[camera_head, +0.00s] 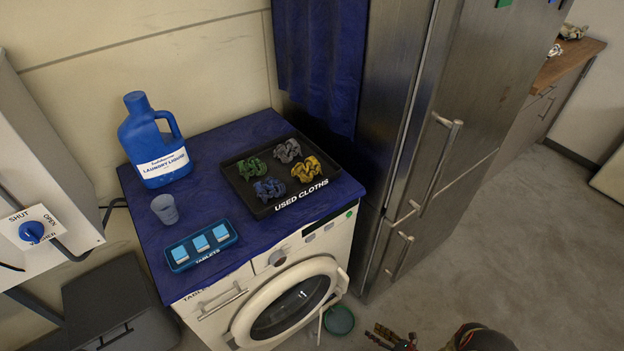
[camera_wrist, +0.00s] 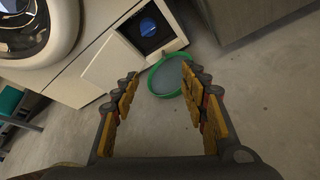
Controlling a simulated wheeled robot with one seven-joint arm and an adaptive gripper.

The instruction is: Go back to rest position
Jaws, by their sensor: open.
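My gripper (camera_wrist: 160,84) is open in the wrist view, its yellow-padded fingers apart with nothing between them. It hangs over the floor in front of the washing machine (camera_wrist: 62,72). Part of it also shows at the bottom edge of the head view (camera_head: 392,338). Beyond the fingertips, a green-rimmed round bowl (camera_wrist: 167,77) sits on the floor below an open hatch in the machine's lower front. A blue round knob (camera_wrist: 148,27) shows inside the hatch. The hatch flap (camera_wrist: 108,66) hangs open to the left.
The washing machine (camera_head: 258,297) has a blue-covered top with a laundry liquid jug (camera_head: 155,145), a cup (camera_head: 165,209), a tablets tray (camera_head: 180,257) and a black tray (camera_head: 240,190) of several cloths. A steel fridge (camera_head: 410,120) stands to the right. The floor (camera_head: 540,240) farther right is clear.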

